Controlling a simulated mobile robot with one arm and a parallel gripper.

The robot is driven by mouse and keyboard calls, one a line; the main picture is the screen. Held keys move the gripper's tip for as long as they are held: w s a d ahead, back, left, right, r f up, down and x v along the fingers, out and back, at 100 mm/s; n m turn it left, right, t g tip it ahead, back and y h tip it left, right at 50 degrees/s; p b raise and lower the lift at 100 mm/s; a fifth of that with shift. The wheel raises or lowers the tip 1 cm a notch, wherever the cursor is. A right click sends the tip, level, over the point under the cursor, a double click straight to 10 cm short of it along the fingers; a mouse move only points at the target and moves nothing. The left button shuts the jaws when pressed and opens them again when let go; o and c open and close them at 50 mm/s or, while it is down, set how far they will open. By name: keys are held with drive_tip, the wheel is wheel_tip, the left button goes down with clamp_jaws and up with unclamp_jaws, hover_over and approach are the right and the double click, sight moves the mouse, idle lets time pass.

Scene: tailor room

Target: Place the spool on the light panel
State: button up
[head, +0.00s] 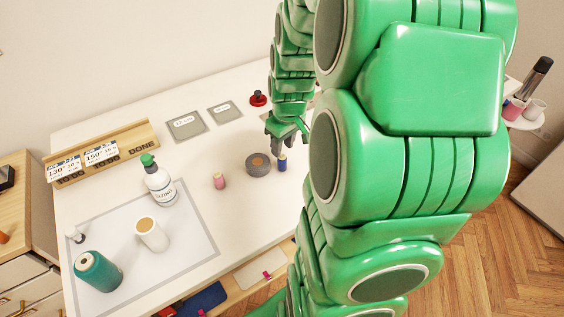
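A small dark blue spool (282,163) stands on the white table just below my gripper (285,138). The grey fingertips point down at the spool's top; whether they touch it or are closed on it is too small to tell. A small pink spool (219,181) stands to its left. Two grey square panels with white labels, one left (187,125) and one right (225,111), lie flat toward the back of the table, left of my gripper. The labels are too small to read, so I cannot tell which is the light panel.
A round grey object (258,164) sits close beside the blue spool. A red item with a black knob (258,98) stands behind. My arm hides the table's right side.

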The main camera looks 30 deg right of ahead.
sight(281, 161)
drive_tip(key=shift+a+f, duration=0.15)
drive_tip(key=shift+f, duration=1.5)
drive_tip(key=shift+a+f, duration=0.1)
drive_tip(key=shift+f, duration=1.55)
drive_tip(key=shift+c, duration=0.3)
clamp_jaws()
